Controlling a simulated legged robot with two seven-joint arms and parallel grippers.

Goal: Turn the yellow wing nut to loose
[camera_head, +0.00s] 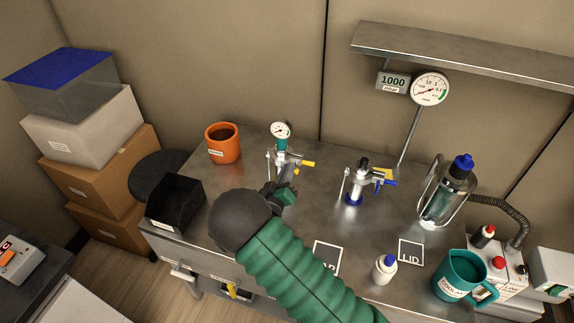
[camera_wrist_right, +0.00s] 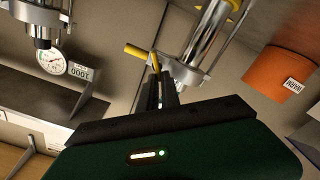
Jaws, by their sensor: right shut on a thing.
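The yellow wing nut (camera_head: 296,171) is a small piece on the metal clamp fixture with a round gauge (camera_head: 281,132) on top, at the back middle of the bench. My right gripper (camera_head: 288,181) reaches it from the front, its green and dark arm covering part of the bench. In the right wrist view the narrow black fingers (camera_wrist_right: 156,85) are closed at the yellow nut (camera_wrist_right: 154,62), beside the metal fixture (camera_wrist_right: 188,72). A longer yellow handle (camera_wrist_right: 137,51) sticks out close by. The fingers hide most of the nut. My left gripper is not in view.
An orange mug (camera_head: 222,143) stands left of the fixture. A second fixture with yellow and blue handles (camera_head: 362,183) stands to the right. A glass vessel (camera_head: 448,190), teal mug (camera_head: 465,275) and white bottle (camera_head: 384,269) are farther right. A black box (camera_head: 176,203) sits left.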

